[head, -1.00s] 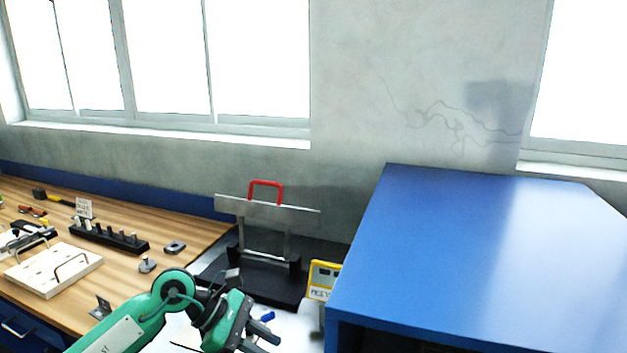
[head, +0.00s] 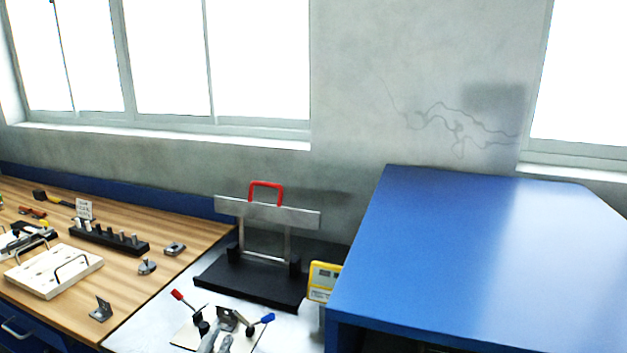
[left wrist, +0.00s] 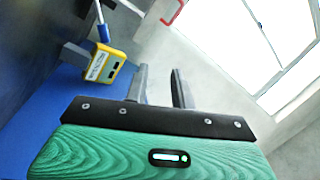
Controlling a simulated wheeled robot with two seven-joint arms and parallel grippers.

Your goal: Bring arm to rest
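My left gripper (head: 219,341) shows only as grey fingertips at the bottom edge of the head view, in front of a small clamp fixture. The rest of that arm is out of the picture there. In the left wrist view the two dark fingers (left wrist: 160,88) stand apart with nothing between them, beyond the green gripper body. My right gripper is in neither view.
The clamp fixture has a red-tipped lever (head: 177,295) and a blue-tipped one (head: 267,318). Behind it stands a metal frame with a red handle (head: 266,186) on a black base. A yellow device (head: 323,281) stands beside the large blue cabinet (head: 480,260). A wooden bench (head: 190,236) holds tools.

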